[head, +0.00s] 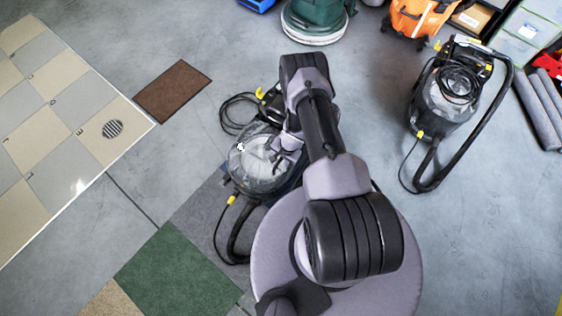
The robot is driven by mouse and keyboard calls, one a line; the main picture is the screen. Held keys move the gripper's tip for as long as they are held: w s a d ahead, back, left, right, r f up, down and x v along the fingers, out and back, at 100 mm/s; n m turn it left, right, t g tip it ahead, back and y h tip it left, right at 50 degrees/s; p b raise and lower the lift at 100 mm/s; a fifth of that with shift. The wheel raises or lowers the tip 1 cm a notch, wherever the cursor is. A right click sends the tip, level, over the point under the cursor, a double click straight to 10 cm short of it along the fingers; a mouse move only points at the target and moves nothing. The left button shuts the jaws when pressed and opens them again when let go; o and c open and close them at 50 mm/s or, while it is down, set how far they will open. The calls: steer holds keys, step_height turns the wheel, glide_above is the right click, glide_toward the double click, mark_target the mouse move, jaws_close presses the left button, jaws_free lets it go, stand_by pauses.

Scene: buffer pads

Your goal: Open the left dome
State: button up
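The left dome (250,178) is a clear, rounded cover on the left black machine, with a pale round shape showing through it. It looks lowered over the machine, but my arm hides its right side. A small white spot shows near its upper left edge. My gripper (281,146) is at the dome's upper right, hanging down from my arm. Its fingers are too small and too covered to tell whether they touch the dome or hold anything. A second, similar machine with a clear dome (452,97) stands at the right.
Black hoses and cables with yellow ends lie around both machines. A brown mat (173,91) and a tiled floor panel (70,130) lie at the left, with a green carpet square (178,272) in front. Open grey floor separates the two machines.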

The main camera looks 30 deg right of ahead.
steer(key=shift+w+f, duration=0.1)
steer(key=shift+f, duration=0.3)
jaws_close()
stand_by(1.2)
